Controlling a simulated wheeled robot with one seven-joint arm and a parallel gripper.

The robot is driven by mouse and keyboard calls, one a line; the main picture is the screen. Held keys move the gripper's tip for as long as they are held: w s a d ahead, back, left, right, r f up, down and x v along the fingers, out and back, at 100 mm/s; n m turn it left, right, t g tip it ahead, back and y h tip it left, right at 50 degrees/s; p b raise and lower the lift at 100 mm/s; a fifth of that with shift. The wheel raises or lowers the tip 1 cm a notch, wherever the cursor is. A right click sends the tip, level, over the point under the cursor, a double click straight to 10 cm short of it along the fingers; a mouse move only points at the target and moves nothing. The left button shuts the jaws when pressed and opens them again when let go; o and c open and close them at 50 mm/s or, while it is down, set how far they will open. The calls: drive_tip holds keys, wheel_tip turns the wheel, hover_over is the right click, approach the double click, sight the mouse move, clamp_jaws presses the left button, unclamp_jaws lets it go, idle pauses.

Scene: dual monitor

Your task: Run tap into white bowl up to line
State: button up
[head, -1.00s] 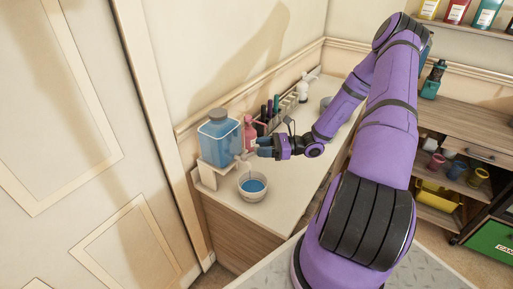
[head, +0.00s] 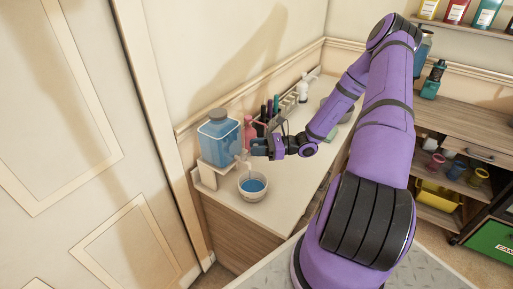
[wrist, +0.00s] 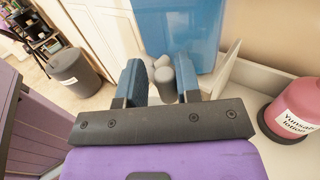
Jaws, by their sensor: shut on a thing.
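A clear dispenser (head: 220,139) with blue liquid and a grey lid stands on a white stand at the counter's left end. Its pale tap (head: 246,165) points down over the white bowl (head: 252,195), which stands upright on the counter with blue liquid inside. I cannot make out the fill line or a stream. My gripper (head: 257,149) is at the tap, on the dispenser's right side. In the wrist view, its blue fingers (wrist: 161,80) are on both sides of the grey tap handle (wrist: 164,84), with the blue dispenser (wrist: 180,28) just beyond.
A pink lotion bottle (head: 249,132) stands close behind my gripper and shows at right in the wrist view (wrist: 297,108). Dark bottles (head: 268,110) and a rack (head: 289,101) stand along the wall. The counter (head: 285,190) right of the bowl is clear.

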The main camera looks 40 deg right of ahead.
drive_tip(key=n+g, duration=0.1)
drive_tip(key=w+n+g+y, duration=0.1)
drive_tip(key=g, duration=0.1)
drive_tip(key=n+g+y, duration=0.1)
drive_tip(key=g, duration=0.1)
drive_tip(key=shift+w+n, duration=0.3)
drive_tip(key=shift+w, duration=0.1)
drive_tip(key=shift+w+a+n+g+y, duration=0.1)
drive_tip(key=shift+w+n+g+y, duration=0.1)
drive_tip(key=shift+n+g, duration=0.35)
drive_tip(key=shift+w+n+g+y, duration=0.1)
drive_tip(key=shift+n+g+y, duration=0.15)
drive_tip(key=shift+g, duration=0.6)
drive_tip(key=shift+c, duration=0.4)
drive_tip(key=o, duration=0.8)
drive_tip(key=shift+w, duration=0.1)
drive_tip(key=shift+a, duration=0.1)
drive_tip(key=d, duration=0.3)
drive_tip(key=s+d, duration=0.1)
drive_tip(key=d, duration=0.7)
drive_tip(key=shift+s, duration=0.15)
